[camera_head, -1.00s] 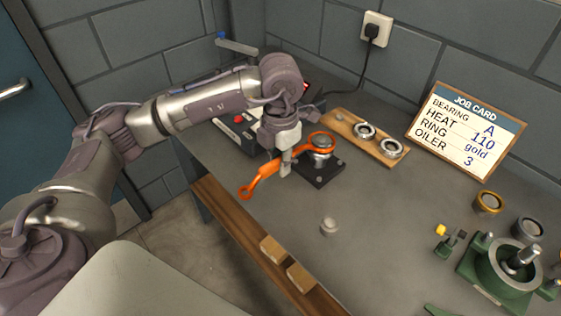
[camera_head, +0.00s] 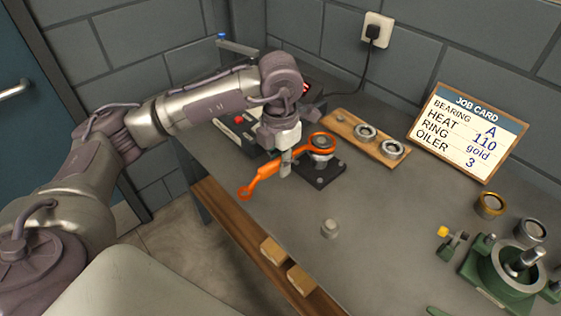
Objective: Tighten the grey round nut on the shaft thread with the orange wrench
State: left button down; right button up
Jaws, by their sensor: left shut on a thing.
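The orange wrench (camera_head: 266,171) has a small ring at its near left end and a larger jaw at its far right end. My left gripper (camera_head: 286,168) is shut on its handle, pointing down. The larger jaw lies at a grey round part (camera_head: 320,143) on top of a silver post on a black base plate (camera_head: 330,178). This grey part looks like the nut on the shaft thread, but it is small and partly covered. I cannot tell whether the jaw is seated on it or just above it. My right gripper is not in view.
Two metal rings (camera_head: 391,149) lie on a wooden board (camera_head: 345,128) behind. A small grey knob-like part (camera_head: 330,228) stands on the bench. A green casing (camera_head: 492,272) and a gold ring (camera_head: 490,204) are at right.

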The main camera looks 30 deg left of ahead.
pick_arm(q)
jog(key=shift+r, duration=0.15)
jog(key=shift+r+p, duration=0.4)
jog(key=shift+r, duration=0.45)
